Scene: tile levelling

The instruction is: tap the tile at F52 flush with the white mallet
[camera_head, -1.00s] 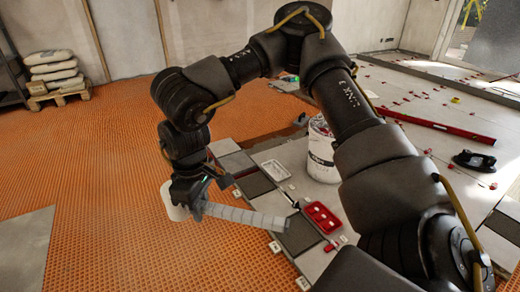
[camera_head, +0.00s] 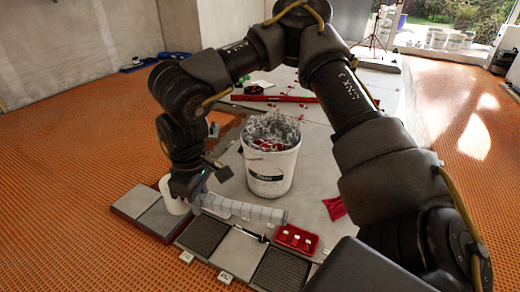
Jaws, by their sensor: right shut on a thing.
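My right gripper (camera_head: 189,191) is shut on the white mallet. The mallet's white head (camera_head: 172,196) shows at the left of the gripper, and its grey handle (camera_head: 245,209) sticks out to the right. The mallet is over a row of dark and light tiles in the lower middle. A light tile (camera_head: 237,250) and dark ribbed tiles (camera_head: 202,236) lie there. Small white tags (camera_head: 186,257) stand along the row's front edge, too small to read, so I cannot tell which tile is F52. My left gripper is not in view.
A white bucket (camera_head: 270,168) full of clear clips stands behind the handle. A red tray (camera_head: 296,239) with small white pieces sits on the right part of the row. A red item (camera_head: 334,208) lies right of the bucket. Orange matting (camera_head: 70,180) is open at left.

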